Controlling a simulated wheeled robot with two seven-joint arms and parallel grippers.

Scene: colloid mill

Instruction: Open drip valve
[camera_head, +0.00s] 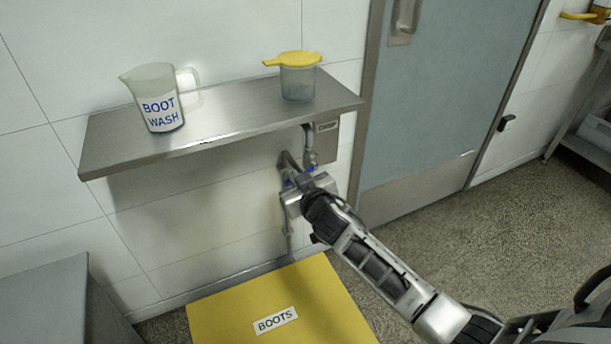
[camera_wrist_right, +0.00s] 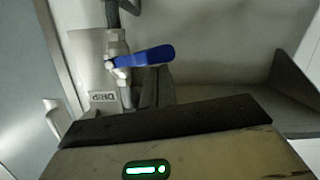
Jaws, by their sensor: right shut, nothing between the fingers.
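The drip valve shows in the right wrist view as a metal body (camera_wrist_right: 117,52) on a vertical pipe, with a blue lever (camera_wrist_right: 148,56). The lever points sideways, roughly across the pipe. A plate with an upside-down DRIP label (camera_wrist_right: 103,97) is beside it. In the head view, bits of blue (camera_head: 310,169) show at the valve under the shelf, mostly hidden by my gripper. My right gripper (camera_head: 296,190) is shut and empty, close to the valve. In the wrist view its dark fingers (camera_wrist_right: 157,86) lie just below the lever; contact cannot be told. My left gripper is out of view.
A steel shelf (camera_head: 225,128) above the valve carries a BOOT WASH jug (camera_head: 158,98) and a clear cup (camera_head: 298,84) with a yellow lid. A yellow BOOTS box (camera_head: 228,312) stands below. A grey door (camera_head: 440,90) is to the right, with clear floor before it.

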